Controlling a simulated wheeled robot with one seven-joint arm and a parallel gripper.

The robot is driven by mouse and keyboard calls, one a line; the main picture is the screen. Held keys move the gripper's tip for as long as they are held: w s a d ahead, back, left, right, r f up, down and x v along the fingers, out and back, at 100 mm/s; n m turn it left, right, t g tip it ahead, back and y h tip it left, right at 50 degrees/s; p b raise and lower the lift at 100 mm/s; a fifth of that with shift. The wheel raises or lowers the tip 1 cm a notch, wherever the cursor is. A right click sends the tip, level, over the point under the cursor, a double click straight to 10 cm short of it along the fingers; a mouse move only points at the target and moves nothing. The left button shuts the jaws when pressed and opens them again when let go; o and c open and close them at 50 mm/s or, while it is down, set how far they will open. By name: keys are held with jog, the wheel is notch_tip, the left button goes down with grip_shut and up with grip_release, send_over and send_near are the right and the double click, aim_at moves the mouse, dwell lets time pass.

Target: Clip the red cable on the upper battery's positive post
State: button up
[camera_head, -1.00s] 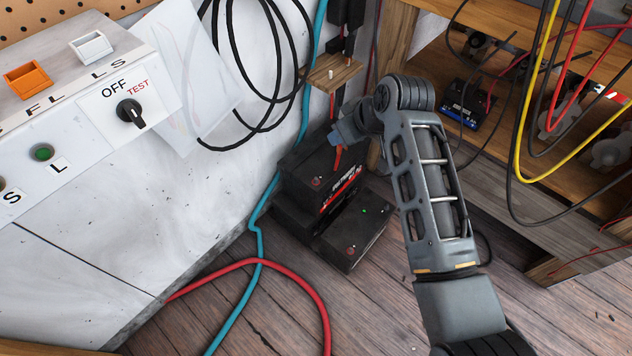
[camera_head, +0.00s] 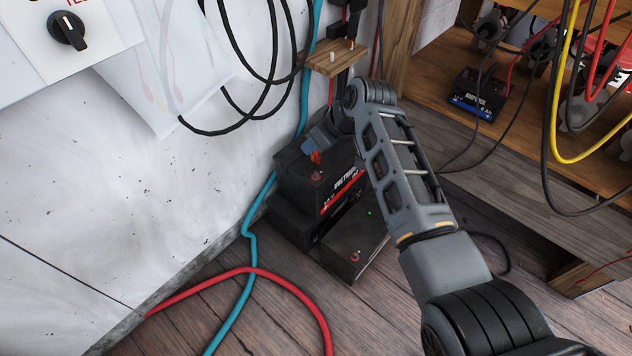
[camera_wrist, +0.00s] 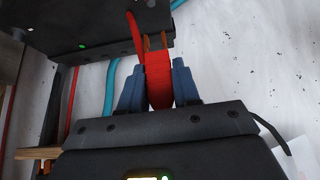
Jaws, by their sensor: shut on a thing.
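My gripper (camera_head: 316,146) has blue fingers and is shut on the red cable's clip (camera_wrist: 158,78). In the head view the clip (camera_head: 315,157) hangs just above the red post. In the wrist view its copper-coloured jaws point towards a dark battery body (camera_wrist: 95,25) at the top. I cannot tell whether the jaws touch the post.
A small wooden shelf (camera_head: 335,58) juts from the wall above my gripper. A teal hose (camera_head: 243,300) and a red cable (camera_head: 205,285) run over the floor at left. Black cables (camera_head: 280,70) hang on the wall. A wooden bench (camera_head: 520,150) stands at right.

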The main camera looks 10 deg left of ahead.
aim_at(316, 152)
jog(key=shift+f+b, duration=0.9)
jog(key=shift+f, duration=1.1)
jog(key=shift+f, duration=0.1)
jog(key=shift+f+b, duration=0.8)
jog(key=shift+f, duration=0.25)
jog(key=o, duration=0.8)
notch_tip(316, 152, up, 9)
jog(key=p, duration=0.7)
jog(key=shift+f+p, duration=0.1)
jog(key=shift+p, duration=0.3)
jog(key=shift+f, duration=0.15)
